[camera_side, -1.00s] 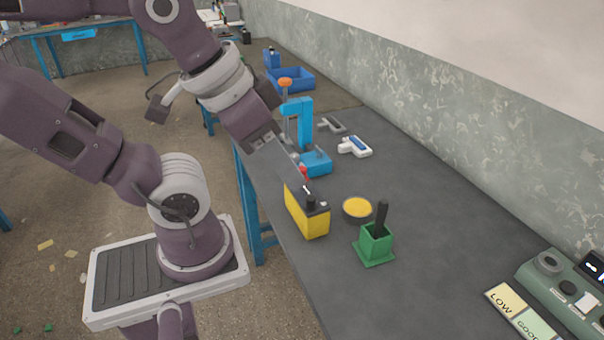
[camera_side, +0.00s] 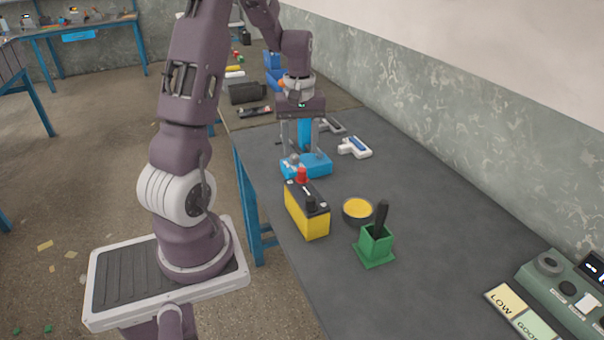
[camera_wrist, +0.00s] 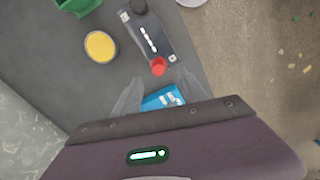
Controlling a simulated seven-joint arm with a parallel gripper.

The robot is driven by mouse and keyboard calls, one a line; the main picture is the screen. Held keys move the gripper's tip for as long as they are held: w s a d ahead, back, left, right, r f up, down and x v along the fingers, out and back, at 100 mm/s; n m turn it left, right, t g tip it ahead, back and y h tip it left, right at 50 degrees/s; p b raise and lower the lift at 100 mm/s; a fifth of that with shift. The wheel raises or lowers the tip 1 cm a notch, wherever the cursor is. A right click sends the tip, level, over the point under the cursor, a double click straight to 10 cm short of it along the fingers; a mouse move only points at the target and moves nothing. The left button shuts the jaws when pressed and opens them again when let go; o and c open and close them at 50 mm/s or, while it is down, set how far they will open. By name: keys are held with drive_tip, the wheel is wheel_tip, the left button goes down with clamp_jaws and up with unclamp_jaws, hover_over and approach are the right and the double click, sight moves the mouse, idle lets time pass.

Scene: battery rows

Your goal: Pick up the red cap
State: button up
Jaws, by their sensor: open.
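The red cap (camera_side: 301,175) sits upright on the far end of the top of the yellow battery with a black top (camera_side: 307,219). In the wrist view the red cap (camera_wrist: 158,67) is just beyond my fingertips, on the battery's near end, and the battery's dark top (camera_wrist: 152,38) shows. A black cap (camera_side: 310,203) stands at the battery's other end. My gripper (camera_side: 300,146) points down in front of the blue press, above and behind the red cap. Its fingers are spread and nothing is between them; they also show in the wrist view (camera_wrist: 158,93).
The blue press (camera_side: 306,166) stands close behind the battery. A yellow round dish (camera_side: 357,209) and a green holder with a black handle (camera_side: 376,245) are to the battery's right. A white and blue tool (camera_side: 355,147) lies farther back.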

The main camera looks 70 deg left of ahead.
sight(302, 169)
drive_tip(key=f, duration=0.7)
drive_tip(key=shift+w+a+f, duration=0.3)
drive_tip(key=shift+w+f, duration=0.05)
drive_tip(key=shift+f, duration=0.05)
clamp_jaws()
